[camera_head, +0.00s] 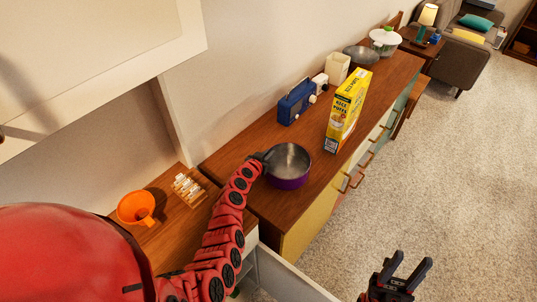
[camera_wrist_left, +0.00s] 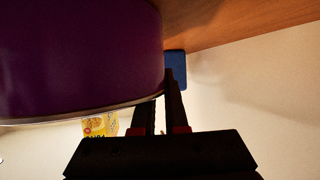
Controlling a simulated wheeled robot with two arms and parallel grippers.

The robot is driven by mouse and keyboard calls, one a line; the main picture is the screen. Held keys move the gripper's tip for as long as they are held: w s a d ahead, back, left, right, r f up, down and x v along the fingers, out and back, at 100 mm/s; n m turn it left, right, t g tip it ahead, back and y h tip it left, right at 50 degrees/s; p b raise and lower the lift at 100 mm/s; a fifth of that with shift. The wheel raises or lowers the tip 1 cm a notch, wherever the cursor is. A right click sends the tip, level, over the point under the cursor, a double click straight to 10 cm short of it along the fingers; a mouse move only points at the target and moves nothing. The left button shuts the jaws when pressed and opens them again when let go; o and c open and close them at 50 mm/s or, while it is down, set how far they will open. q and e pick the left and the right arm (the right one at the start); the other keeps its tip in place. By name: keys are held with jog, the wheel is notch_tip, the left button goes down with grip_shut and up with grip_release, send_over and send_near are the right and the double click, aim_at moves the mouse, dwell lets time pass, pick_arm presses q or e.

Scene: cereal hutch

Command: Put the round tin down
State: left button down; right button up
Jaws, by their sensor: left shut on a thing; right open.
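The round tin (camera_head: 287,182) is purple outside with a bare metal inside. It appears upright and empty, over the near end of the long wooden counter top (camera_head: 240,203). My left gripper (camera_head: 268,156) is shut on the tin's wall at its left side. In the left wrist view, the tin (camera_wrist_left: 75,55) fills the upper left and the gripper's fingers (camera_wrist_left: 162,105) meet its rim. The tin's underside is hidden, so I cannot tell whether it touches the wood. My right gripper (camera_head: 408,268) is open and empty, over the carpet at lower right.
A yellow cereal box (camera_head: 346,112) stands right of and beyond the tin. A blue radio-like box (camera_head: 297,103) stands by the wall. An orange funnel-like cup (camera_head: 137,207) and a small rack (camera_head: 189,187) are at left. Bare wood surrounds the tin.

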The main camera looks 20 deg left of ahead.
pick_arm(q)
jog(key=c, duration=0.9)
grip_release()
jog(key=shift+r, duration=0.1)
jog(key=shift+s+r, duration=0.2)
jog(key=shift+s, duration=0.35)
jog(key=v, duration=0.4)
jog(key=shift+f+b, duration=0.1)
jog(key=shift+b, duration=0.25)
jog(key=shift+b+v, duration=0.3)
jog(key=shift+v, duration=0.9)
jog(key=shift+w, duration=0.1)
